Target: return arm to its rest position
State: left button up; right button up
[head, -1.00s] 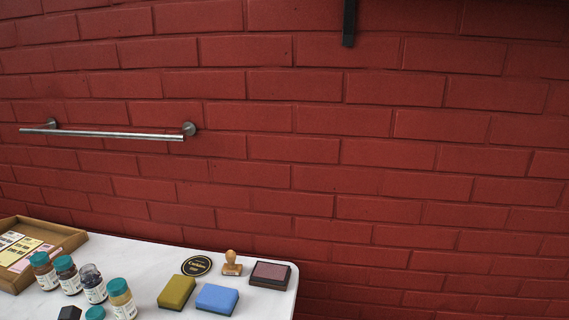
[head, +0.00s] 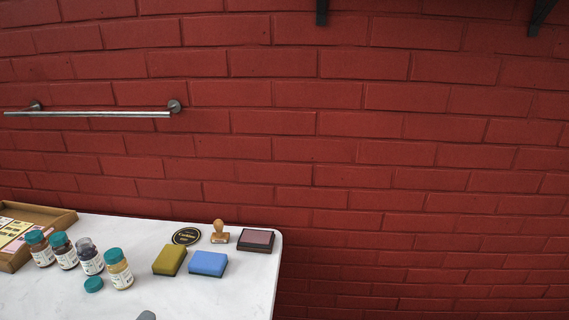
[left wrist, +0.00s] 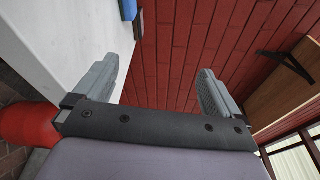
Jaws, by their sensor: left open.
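My left gripper (left wrist: 158,68) shows in the left wrist view with its two grey fingers spread wide and nothing between them. It is beside the edge of the white table (left wrist: 80,35), with the red brick wall beyond. In the head view a small grey tip (head: 146,316) shows at the bottom edge over the table; I cannot tell for sure whether it is part of my gripper. My right gripper is in neither view.
The table (head: 200,297) holds several jars (head: 90,257), a teal lid (head: 94,285), a green block (head: 169,260), a blue block (head: 208,263), a wooden stamp (head: 220,232), an ink pad (head: 256,240) and a wooden tray (head: 66,218). A metal rail (head: 90,114) is on the wall.

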pick_arm(q)
jog(key=s+d+f+n+g+y, duration=0.1)
jog(key=s+f+n, duration=0.4)
jog(key=n, duration=0.5)
jog(key=s+d+f+n+g+y, duration=0.2)
jog(key=s+d+f+n+g, duration=0.2)
jog(key=f+n, duration=0.6)
jog(key=s+g, duration=0.1)
jog(key=s, duration=0.1)
jog(key=shift+s+n, duration=0.3)
jog(key=shift+n, duration=0.1)
jog(key=shift+f, duration=0.1)
